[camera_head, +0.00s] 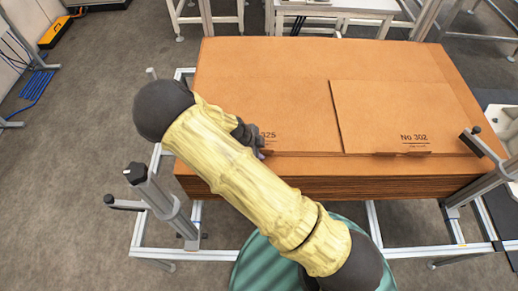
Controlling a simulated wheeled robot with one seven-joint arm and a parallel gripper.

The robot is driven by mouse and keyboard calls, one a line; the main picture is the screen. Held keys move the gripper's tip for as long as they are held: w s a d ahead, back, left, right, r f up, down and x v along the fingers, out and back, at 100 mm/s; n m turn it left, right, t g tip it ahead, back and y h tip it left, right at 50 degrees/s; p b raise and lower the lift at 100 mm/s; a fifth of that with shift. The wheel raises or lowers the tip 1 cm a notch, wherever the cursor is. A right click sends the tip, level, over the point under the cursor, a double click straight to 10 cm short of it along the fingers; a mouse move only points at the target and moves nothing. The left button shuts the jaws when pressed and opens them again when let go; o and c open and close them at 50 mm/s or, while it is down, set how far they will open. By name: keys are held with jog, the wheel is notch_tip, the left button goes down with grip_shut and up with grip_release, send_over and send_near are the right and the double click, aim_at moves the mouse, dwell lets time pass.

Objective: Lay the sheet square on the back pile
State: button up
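A wide pile of brown sheets (265,75) lies on a metal frame in the middle of the view. A smaller brown sheet marked "No 302" (390,110) lies on the right part of its top, with its left edge clearly visible. Another mark ending in "325" (269,135) shows on the left part, partly hidden by my arm; I cannot tell whether it is on a separate sheet. My gripper (257,145) is dark and sits over the left front part of the pile, close to this mark. Its fingers are mostly hidden, so I cannot tell whether they hold anything.
Metal posts with dark clamps stand at the left (160,200) and right (488,150) of the pile's front edge. White-topped tables (340,5) stand behind the pile.

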jog(key=v, duration=1.7)
jog(key=shift+a+r, duration=0.15)
jog(key=shift+r, duration=0.05)
jog(key=s+d+r+n+y, duration=0.1)
jog(key=s+d+r+n, duration=0.1)
jog(key=d+n, duration=0.4)
jog(key=s+d+r+n+y, duration=0.2)
jog(key=s+d+r+n, duration=0.1)
jog(key=d+n, duration=0.3)
jog(key=s+d+r+n+y, duration=0.1)
jog(key=s+d+r+n, duration=0.1)
jog(key=d+n, duration=0.5)
jog(key=shift+s+d+r+y, duration=0.2)
jog(key=shift+s+d+y, duration=0.1)
jog(key=shift+s+d, duration=0.55)
